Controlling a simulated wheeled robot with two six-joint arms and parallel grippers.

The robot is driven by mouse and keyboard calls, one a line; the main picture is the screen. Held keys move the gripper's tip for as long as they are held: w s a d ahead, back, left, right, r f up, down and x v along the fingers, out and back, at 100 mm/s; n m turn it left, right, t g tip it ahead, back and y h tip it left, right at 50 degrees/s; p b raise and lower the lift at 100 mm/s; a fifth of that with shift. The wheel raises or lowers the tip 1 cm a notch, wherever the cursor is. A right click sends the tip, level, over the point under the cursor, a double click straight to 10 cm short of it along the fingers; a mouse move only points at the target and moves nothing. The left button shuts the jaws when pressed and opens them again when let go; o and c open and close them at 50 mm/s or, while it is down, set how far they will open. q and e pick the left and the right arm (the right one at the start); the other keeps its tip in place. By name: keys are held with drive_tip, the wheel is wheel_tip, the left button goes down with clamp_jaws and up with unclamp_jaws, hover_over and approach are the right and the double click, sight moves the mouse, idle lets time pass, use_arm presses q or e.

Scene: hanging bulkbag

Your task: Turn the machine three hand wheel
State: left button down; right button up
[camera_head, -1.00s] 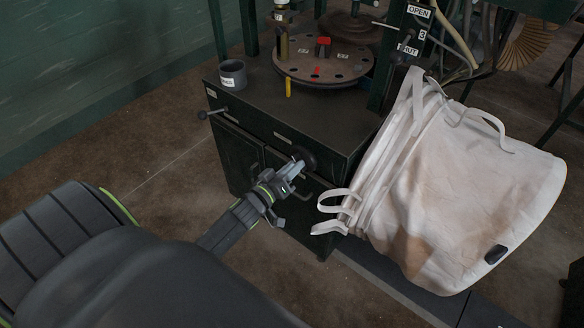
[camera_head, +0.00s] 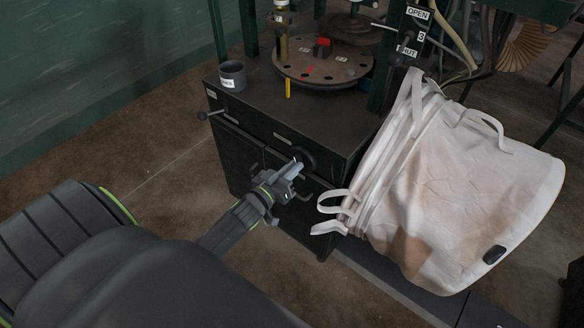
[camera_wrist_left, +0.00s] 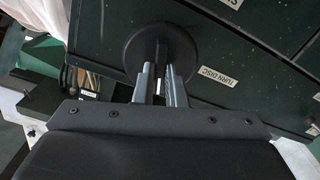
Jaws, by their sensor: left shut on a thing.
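The hand wheel (camera_head: 305,158) is a dark round wheel on the front of the dark green machine cabinet (camera_head: 241,152). In the left wrist view the wheel (camera_wrist_left: 190,47) shows as a dark disc at the top middle, near a "TURN DISC" label (camera_wrist_left: 217,75). My left gripper (camera_head: 297,168) reaches it from the front; in the left wrist view its two fingers (camera_wrist_left: 160,82) are shut on a dark part of the wheel between them. The exact grip is partly hidden by the fingers. My right gripper is not in view.
A round disc with holes (camera_head: 322,62) and a red block lies on the cabinet top, with a grey cup (camera_head: 232,76) beside it. A white bulk bag (camera_head: 450,190) hangs close to the right of my left gripper. Floor at the left is clear.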

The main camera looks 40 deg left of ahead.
use_arm(q)
drive_tip(key=m+b, duration=0.2)
drive_tip(key=m, duration=1.3)
drive_tip(key=shift+d+f+m+b, duration=0.1)
drive_tip(key=shift+m+b, duration=0.2)
drive_tip(key=shift+m, duration=0.1)
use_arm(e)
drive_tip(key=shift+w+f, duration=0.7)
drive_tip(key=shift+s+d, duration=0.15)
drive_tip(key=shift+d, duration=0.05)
use_arm(q)
drive_tip(key=c, duration=1.5)
unclamp_jaws()
drive_tip(key=shift+s, duration=0.1)
